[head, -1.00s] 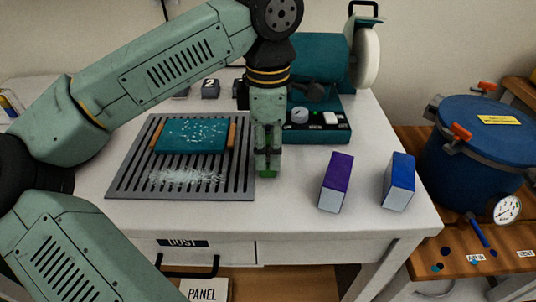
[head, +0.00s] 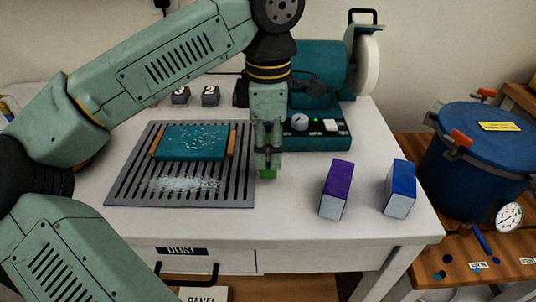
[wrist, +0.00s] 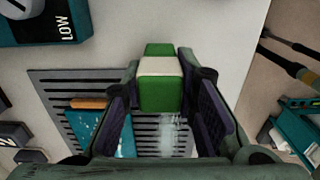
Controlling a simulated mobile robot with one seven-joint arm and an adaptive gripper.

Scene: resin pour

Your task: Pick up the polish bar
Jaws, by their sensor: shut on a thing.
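My gripper (head: 268,160) is shut on a green polish bar with a pale band around it. In the head view only the bar's green lower end (head: 267,174) shows below the fingers, just right of the slotted grate (head: 180,199). In the wrist view the bar (wrist: 161,95) sits between the two dark finger pads, its far end sticking out past them. Whether it clears the white table top is hard to tell. A purple bar (head: 337,188) and a blue bar (head: 400,187), both with pale lower parts, stand to the right on the table, apart from my gripper.
A teal block with wooden edges (head: 190,142) lies on the grate, with pale dust in front. A teal polishing machine (head: 318,75) with a white wheel (head: 368,65) stands behind my gripper. Small numbered blocks (head: 210,95) stand at the back. A blue pressure pot (head: 480,150) is right of the table.

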